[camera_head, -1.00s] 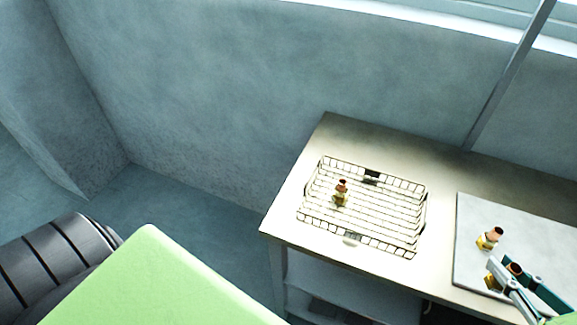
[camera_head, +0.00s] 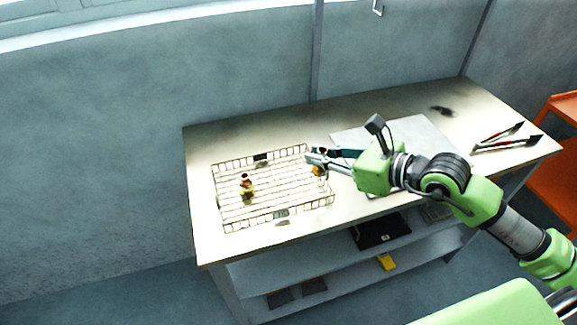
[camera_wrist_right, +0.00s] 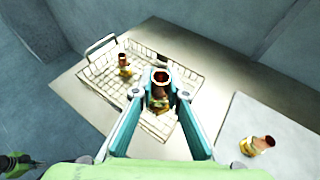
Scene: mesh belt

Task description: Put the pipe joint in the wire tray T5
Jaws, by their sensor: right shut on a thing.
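The wire tray (camera_head: 228,227) sits on the left part of the bench; its small front plate is too small to read. One brass pipe joint with a reddish-brown top (camera_head: 246,186) stands inside the tray on the left; it also shows in the right wrist view (camera_wrist_right: 125,66). My right gripper (camera_head: 314,160) is shut on another pipe joint (camera_wrist_right: 160,92), held upright at the tray's right side. I cannot tell its exact height above the wires. A third pipe joint (camera_wrist_right: 257,144) lies on the grey board.
The grey board (camera_head: 415,128) lies right of the tray, partly behind my right arm. Pliers-like tools (camera_head: 505,140) lie at the bench's right end. An orange cart (camera_head: 562,150) stands beyond. The tray's middle is empty. Shelves below hold a dark case (camera_head: 380,230).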

